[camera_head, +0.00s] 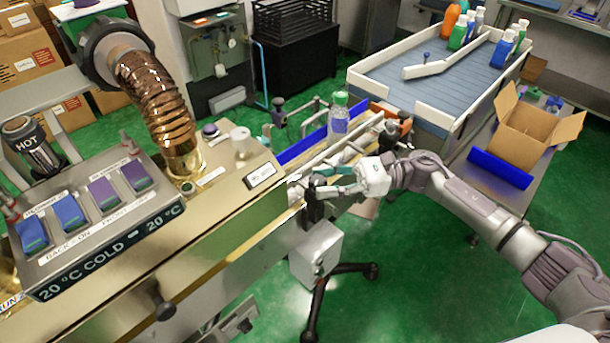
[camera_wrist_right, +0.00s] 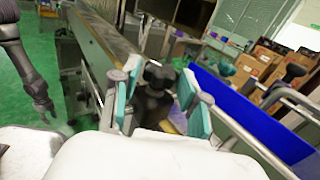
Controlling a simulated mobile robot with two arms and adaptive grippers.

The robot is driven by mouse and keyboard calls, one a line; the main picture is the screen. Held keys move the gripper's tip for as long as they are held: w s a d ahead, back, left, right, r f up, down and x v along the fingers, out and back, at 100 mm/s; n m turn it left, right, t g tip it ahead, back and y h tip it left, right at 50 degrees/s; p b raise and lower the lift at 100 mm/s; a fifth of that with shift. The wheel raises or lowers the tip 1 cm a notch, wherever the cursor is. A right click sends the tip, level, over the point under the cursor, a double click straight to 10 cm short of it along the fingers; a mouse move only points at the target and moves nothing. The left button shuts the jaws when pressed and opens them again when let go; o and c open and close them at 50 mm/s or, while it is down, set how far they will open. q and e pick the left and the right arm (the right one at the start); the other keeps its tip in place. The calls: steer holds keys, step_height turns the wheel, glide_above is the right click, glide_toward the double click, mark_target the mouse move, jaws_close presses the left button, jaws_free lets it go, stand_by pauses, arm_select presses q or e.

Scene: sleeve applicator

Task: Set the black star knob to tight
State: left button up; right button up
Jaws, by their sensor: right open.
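The black star knob (camera_wrist_right: 157,75) shows in the right wrist view, upright on a dark post between the teal pads of my right gripper (camera_wrist_right: 158,92). A gap shows on the pads' inner sides, and I cannot tell whether either pad touches the knob. In the head view my right gripper (camera_head: 314,187) is at the machine's right end, at the top of a dark post (camera_head: 313,211). The gripper is open and hides most of the knob there. The knob's setting cannot be read.
A clear bottle with a green cap (camera_head: 338,118) stands on the conveyor beyond the gripper. A blue guide rail (camera_wrist_right: 235,110) and metal rods run close to the right of the fingers in the wrist view. An open cardboard box (camera_head: 525,122) is at right. Green floor is free below my arm.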

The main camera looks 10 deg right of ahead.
mark_target(310, 181)
steer(key=a+p, duration=0.1)
steer(key=a, duration=0.2)
steer(key=shift+w+a, duration=0.1)
steer(key=shift+a, duration=0.5)
steer(key=shift+c, duration=0.3)
jaws_close()
arm_select(q)
steer(key=shift+a+r, duration=0.3)
steer(key=shift+r, duration=0.4)
steer(key=shift+a, duration=0.15)
arm_select(e)
steer(key=shift+w, duration=0.1)
